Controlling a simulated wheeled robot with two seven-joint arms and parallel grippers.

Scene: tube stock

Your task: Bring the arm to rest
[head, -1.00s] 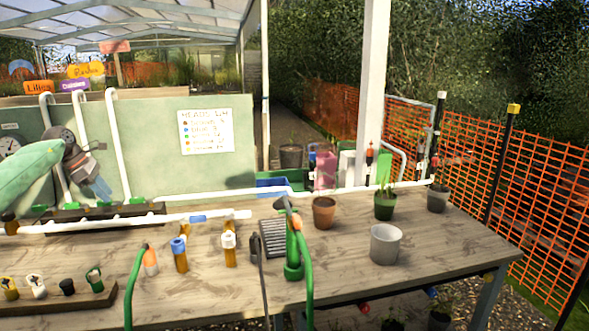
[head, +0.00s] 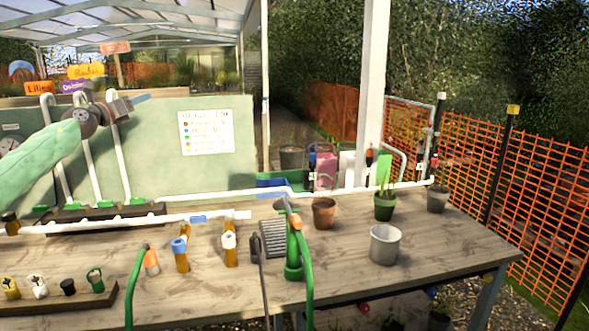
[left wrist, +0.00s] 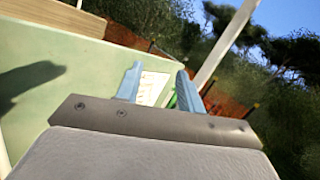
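My left gripper (head: 141,98) is raised in front of the green back panel in the head view, well above the table, with its fingers pointing right. In the left wrist view its two blue fingers (left wrist: 159,72) stand apart with nothing between them, so it is open and empty. My left arm, in a pale green sleeve, comes in from the left edge. My right gripper is in neither view.
The wooden table (head: 405,268) holds white pipes, brown fittings, a green hose and a grey pot (head: 385,245). A chart (head: 206,132) hangs on the panel (head: 160,165). White upright pipes (head: 118,150) stand close to my left gripper. Air above the table's right side is clear.

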